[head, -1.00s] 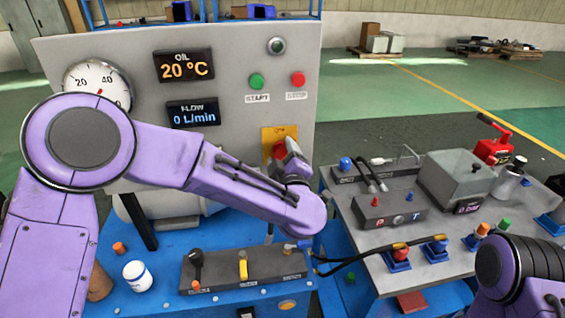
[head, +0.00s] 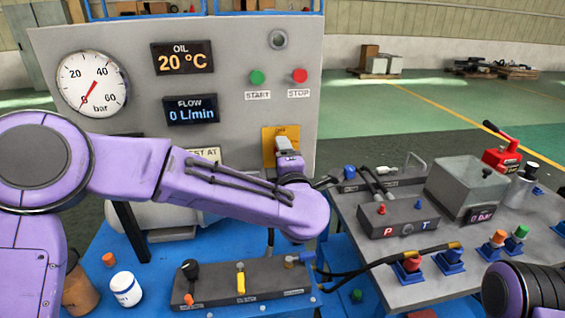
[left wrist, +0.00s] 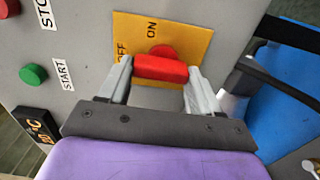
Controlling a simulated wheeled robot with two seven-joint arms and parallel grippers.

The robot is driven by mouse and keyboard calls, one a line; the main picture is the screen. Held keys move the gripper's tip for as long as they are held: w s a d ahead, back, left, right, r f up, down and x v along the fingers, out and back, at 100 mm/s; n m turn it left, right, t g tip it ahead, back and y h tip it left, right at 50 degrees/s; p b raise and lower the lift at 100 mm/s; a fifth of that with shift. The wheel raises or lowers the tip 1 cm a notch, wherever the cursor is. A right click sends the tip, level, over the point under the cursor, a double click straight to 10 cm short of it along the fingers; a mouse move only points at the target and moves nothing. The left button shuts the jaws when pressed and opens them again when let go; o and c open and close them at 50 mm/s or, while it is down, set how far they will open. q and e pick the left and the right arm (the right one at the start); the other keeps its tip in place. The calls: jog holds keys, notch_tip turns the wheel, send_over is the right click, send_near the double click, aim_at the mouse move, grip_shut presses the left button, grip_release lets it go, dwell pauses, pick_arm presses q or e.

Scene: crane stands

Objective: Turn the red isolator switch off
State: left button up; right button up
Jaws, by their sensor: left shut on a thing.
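The red isolator switch (left wrist: 160,68) sits on a yellow plate (left wrist: 190,40) marked OFF and ON on the grey panel. My left gripper (left wrist: 162,75) is shut on its red handle, one finger at each end. In the left wrist view the handle lies nearly level, with OFF to its left and ON above it. In the head view my left gripper (head: 284,145) is in front of the yellow plate (head: 268,135) and hides the switch; OFF shows at the plate's top. My right gripper is out of view; only part of that arm shows at lower right.
The panel (head: 225,110) also has a green START button (head: 257,76), a red STOP button (head: 300,75) and a pressure gauge (head: 92,85). A valve block (head: 215,285) stands below my left arm. A bench (head: 345,215) with hoses and fittings is at right.

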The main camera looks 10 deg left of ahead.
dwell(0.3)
pick_arm(q)
jog(key=o, duration=1.1)
jog(key=shift+c, duration=0.2)
jog(key=shift+s, duration=0.1)
jog(key=b+v, duration=0.2)
jog(key=v, duration=0.8)
jog(key=shift+s, duration=0.2)
